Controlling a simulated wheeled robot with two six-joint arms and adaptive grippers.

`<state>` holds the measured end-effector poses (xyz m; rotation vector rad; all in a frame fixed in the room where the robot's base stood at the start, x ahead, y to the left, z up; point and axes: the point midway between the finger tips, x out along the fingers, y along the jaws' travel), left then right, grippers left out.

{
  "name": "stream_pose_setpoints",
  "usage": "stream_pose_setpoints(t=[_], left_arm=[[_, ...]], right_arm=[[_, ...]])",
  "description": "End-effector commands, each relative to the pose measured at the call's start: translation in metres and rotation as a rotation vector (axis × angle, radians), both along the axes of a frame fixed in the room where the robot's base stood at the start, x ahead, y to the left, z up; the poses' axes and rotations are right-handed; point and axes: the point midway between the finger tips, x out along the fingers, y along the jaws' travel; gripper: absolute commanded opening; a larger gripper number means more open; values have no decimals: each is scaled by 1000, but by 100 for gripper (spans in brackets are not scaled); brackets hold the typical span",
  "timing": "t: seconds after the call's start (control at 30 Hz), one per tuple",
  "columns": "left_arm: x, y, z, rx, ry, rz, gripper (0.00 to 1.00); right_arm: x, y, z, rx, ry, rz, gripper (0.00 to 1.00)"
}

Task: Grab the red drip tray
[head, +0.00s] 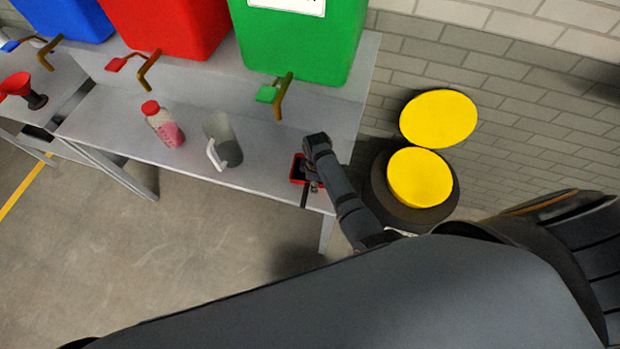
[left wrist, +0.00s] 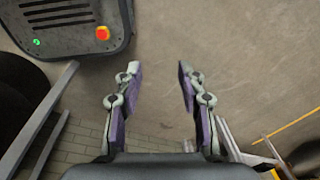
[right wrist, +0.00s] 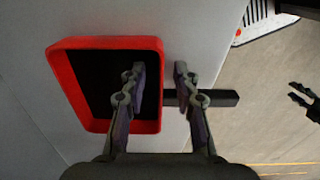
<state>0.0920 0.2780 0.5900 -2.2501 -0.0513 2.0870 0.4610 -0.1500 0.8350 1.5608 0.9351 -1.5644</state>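The red drip tray (head: 297,168) is a shallow tray with a black inside, on the right end of the grey bench. In the right wrist view the tray (right wrist: 105,43) fills the left half, with a dark bar handle (right wrist: 222,98) sticking out from its right wall. My right gripper (right wrist: 159,72) is open, with one finger over the tray's inside and the other outside, on either side of that wall. Contact cannot be told. In the head view my right arm partly covers the tray. My left gripper (left wrist: 157,68) is open and empty above the floor, outside the head view.
A clear jug (head: 224,140) and a red-capped bottle (head: 165,126) stand on the bench (head: 115,125) left of the tray. A green container (head: 300,45) with a tap (head: 281,97) is above and behind it. Yellow-topped drums (head: 420,178) stand right of the bench.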

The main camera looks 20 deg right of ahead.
Motion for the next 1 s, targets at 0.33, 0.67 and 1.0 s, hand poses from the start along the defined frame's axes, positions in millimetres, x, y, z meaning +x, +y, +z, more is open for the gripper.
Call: stream_pose_setpoints(t=[0.33,0.67,1.0], left_arm=[[22,0,3,0,-34,-2,40],[15,0,2,0,-24,-1,40],[15,0,12,0,-22,-1,40]], right_arm=[[0,0,1,0,1,1,10],[0,0,1,0,1,0,0],[1,0,11,0,1,-1,0]])
